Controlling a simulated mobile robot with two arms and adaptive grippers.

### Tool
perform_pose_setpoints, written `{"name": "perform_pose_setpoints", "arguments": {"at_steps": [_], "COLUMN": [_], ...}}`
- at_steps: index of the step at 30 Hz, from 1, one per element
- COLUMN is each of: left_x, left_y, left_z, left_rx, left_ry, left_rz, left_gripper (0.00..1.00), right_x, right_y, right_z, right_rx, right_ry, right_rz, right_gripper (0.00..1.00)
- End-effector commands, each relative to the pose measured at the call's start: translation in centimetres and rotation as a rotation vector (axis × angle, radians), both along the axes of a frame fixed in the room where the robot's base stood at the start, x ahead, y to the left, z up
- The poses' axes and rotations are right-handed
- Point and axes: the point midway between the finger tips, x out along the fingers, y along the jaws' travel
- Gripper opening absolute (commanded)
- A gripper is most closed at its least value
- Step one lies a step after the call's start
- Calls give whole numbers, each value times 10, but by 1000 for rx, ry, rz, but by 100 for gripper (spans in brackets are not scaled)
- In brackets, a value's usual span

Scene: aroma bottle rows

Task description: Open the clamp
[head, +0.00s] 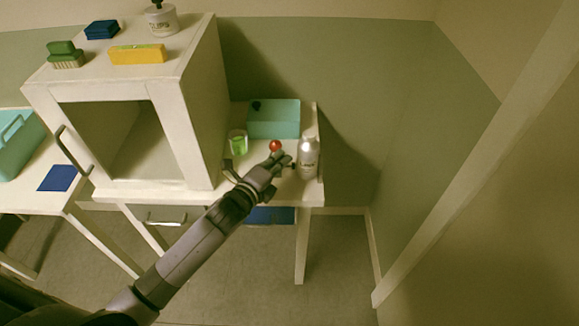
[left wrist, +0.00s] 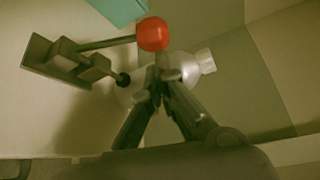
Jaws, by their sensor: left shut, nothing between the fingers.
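The clamp (left wrist: 95,65) shows in the left wrist view as a dark base plate with a lever and a round red knob (left wrist: 153,34) at its end. The lever reaches to the right from the base. In the head view only the red knob (head: 275,146) stands out clearly, just behind my left gripper (head: 282,159). My left gripper (left wrist: 160,82) is shut and empty, its fingertips together just below the knob in the left wrist view. Whether they touch it I cannot tell. My right gripper is not in view.
A silver bottle (head: 308,155) stands close to the right of my left gripper. A green glass (head: 238,142) and a teal box (head: 274,118) are on the same table. An open white cabinet (head: 201,110) stands to the left.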

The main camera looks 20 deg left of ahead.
Motion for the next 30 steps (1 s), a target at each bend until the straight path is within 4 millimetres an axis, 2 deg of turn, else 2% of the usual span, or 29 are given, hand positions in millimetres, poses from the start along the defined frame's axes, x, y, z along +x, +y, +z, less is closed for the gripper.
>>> {"name": "perform_pose_setpoints", "arguments": {"at_steps": [18, 20, 30], "left_x": [-14, -14, -11], "left_y": [49, 48, 48], "left_z": [8, 14, 20], "left_rx": [-567, -566, -562], "left_ry": [-163, -162, -161], "left_rz": [3, 1, 0], "left_gripper": [0, 0, 0], "right_x": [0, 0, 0], "right_y": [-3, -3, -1], "right_z": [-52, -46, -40], "right_rx": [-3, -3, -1], "right_ry": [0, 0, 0], "right_rz": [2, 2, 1], "right_gripper": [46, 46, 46]}}
